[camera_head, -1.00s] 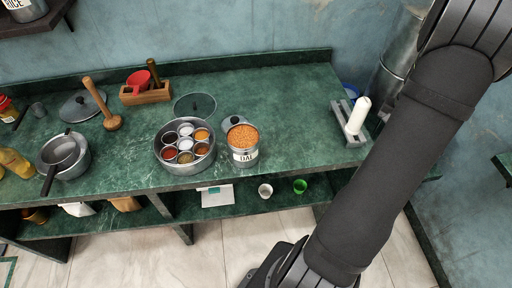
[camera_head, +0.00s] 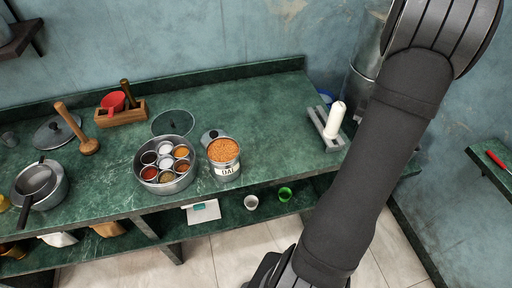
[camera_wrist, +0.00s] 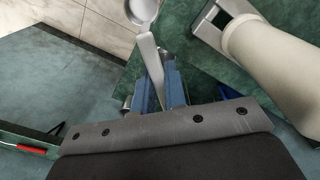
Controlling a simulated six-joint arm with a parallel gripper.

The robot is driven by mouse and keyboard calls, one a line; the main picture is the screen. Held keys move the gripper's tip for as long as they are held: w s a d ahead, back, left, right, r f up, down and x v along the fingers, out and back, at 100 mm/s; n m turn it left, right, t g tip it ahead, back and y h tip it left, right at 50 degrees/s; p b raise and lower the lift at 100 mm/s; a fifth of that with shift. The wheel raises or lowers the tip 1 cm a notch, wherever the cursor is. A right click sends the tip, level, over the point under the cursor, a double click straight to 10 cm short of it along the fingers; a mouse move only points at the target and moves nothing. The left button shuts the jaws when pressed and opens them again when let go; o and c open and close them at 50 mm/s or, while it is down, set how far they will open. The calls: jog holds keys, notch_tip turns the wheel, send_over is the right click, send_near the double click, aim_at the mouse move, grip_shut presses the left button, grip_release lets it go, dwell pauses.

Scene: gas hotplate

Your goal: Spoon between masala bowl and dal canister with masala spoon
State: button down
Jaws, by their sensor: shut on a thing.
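The round steel masala bowl (camera_head: 139,176) stands on the green counter, with several small cups of coloured spices inside. The dal canister (camera_head: 227,171), full of orange lentils, stands just to its right, with a narrow gap between them. In the wrist view my gripper (camera_wrist: 158,88) is shut on the handle of a pale metal spoon (camera_wrist: 149,52). The spoon's rounded end is at the top of that view, partly cut off. My gripper and the spoon do not show in the head view, where only my arm crosses the right side.
A metal rack (camera_head: 326,131) with a white cylinder (camera_head: 335,118) stands at the counter's right end; the cylinder is large beside my gripper in the wrist view (camera_wrist: 272,62). Lids (camera_head: 172,122) lie behind the bowl and canister. A pan (camera_head: 42,186) stands left. Counter right of the canister is clear.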

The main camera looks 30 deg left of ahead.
jog(key=a+r+n, duration=0.1)
jog(key=a+r, duration=0.2)
jog(key=r, duration=0.2)
jog(key=w+a+r+n, duration=0.1)
jog(key=a+r, duration=0.3)
jog(key=r, duration=0.1)
jog(key=a+r+n, duration=0.1)
jog(key=a+r, duration=0.3)
jog(key=r, duration=0.2)
jog(key=shift+w+a, duration=0.1)
jog(key=shift+w, duration=0.3)
jog(key=s+a+f+n, duration=0.1)
jog(key=s+a+n, duration=0.1)
jog(key=s+a, duration=0.45)
jog(key=s+a+f+n, duration=0.2)
jog(key=s+a, duration=0.2)
jog(key=a, duration=0.6)
jog(key=s+a+f+n, duration=0.1)
jog(key=s+a+n, duration=0.1)
jog(key=s+a, duration=0.4)
jog(key=s+a+f+n+y, duration=0.1)
jog(key=s+a+n, duration=0.1)
jog(key=s+a, duration=0.4)
jog(key=s, duration=0.4)
jog(key=shift+s+t, duration=0.25)
jog(key=shift+t, duration=0.05)
jog(key=shift+f, duration=0.1)
